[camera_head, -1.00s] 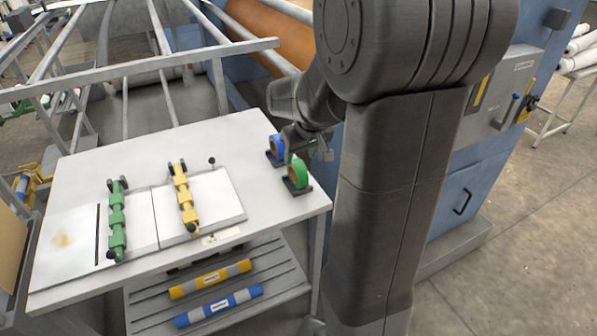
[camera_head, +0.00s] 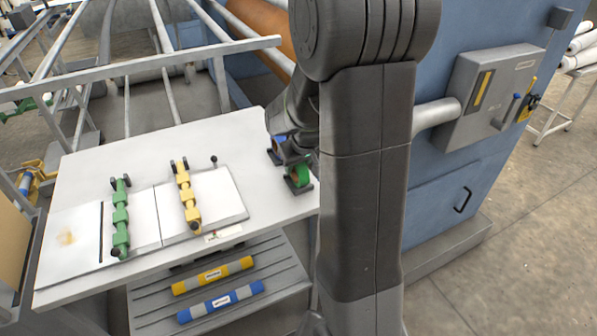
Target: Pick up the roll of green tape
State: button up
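The roll of green tape (camera_head: 299,174) stands upright on a small dark holder at the right end of the white table (camera_head: 243,128). A blue tape roll (camera_head: 277,144) with an orange core is on a similar holder just behind it, partly covered by my arm. My gripper (camera_head: 296,156) is at the far side of the green roll, close above or behind it. Its fingers are mostly hidden by my arm and too small to make out. I cannot tell whether it touches the roll.
A green clamp bar (camera_head: 120,218) and a yellow clamp bar (camera_head: 187,198) lie on white plates on the table. A lower shelf holds a yellow-grey roll (camera_head: 212,276) and a blue-grey roll (camera_head: 220,301). The blue machine (camera_head: 450,185) stands close on the right.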

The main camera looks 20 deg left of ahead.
jog(key=c, duration=0.6)
jog(key=shift+r, duration=0.1)
notch_tip(320, 180, up, 10)
jog(key=shift+f+b, duration=0.1)
jog(key=shift+b, duration=0.35)
